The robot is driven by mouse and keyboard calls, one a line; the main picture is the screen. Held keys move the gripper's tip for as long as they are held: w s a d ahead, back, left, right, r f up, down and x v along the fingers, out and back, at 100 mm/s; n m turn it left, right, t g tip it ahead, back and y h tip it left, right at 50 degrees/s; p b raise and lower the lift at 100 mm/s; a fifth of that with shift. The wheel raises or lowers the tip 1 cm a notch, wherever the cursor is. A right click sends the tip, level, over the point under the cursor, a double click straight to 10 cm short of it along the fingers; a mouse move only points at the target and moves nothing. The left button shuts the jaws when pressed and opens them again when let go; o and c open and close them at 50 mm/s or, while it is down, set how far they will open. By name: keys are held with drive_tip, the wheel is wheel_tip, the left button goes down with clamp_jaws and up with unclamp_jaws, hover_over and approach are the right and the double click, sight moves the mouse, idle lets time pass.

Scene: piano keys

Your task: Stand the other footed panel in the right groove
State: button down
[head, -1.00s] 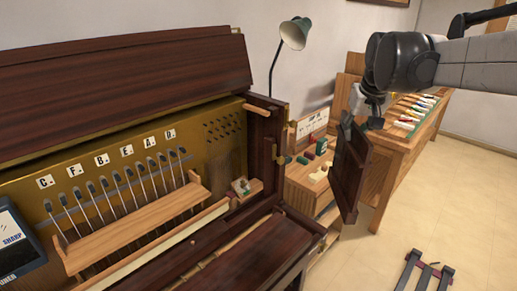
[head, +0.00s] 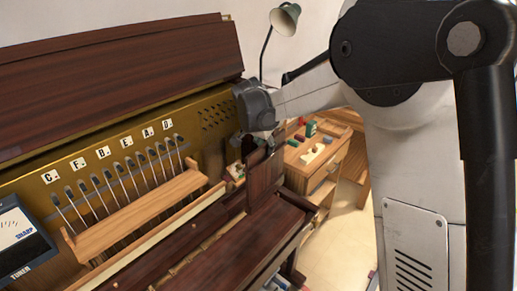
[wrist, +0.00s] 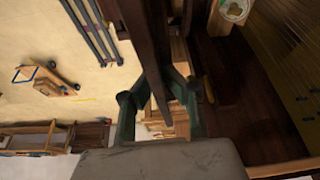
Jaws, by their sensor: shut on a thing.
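A dark brown footed panel (head: 264,178) is held upright in my gripper (head: 260,143), at the right end of the piano's open front. In the wrist view my gripper (wrist: 160,80) has its two fingers closed on the panel (wrist: 138,35), which shows nearly edge-on. The panel's lower end is at the dark wooden ledge (head: 262,228) of the piano; I cannot tell whether it touches. The right groove cannot be made out, as the panel and the case hide that area. No second footed panel can be made out.
A brass plate with letter tags (head: 103,152) and a wooden rail (head: 140,218) fill the piano's left part. A tuner (head: 20,240) stands at the far left.

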drive_tip(key=shift+w+a+f+p, duration=1.2)
drive_tip(key=shift+w+a, duration=2.25)
drive_tip(key=shift+a, duration=1.55)
drive_tip(key=shift+m, duration=0.4)
drive_tip(key=shift+b+x, duration=1.35)
drive_tip(key=shift+x, duration=1.05)
drive_tip(key=shift+d, duration=0.15)
drive_tip(key=shift+f+b, duration=0.2)
drive_tip(key=shift+b, duration=0.35)
drive_tip(key=c, duration=1.7)
unclamp_jaws()
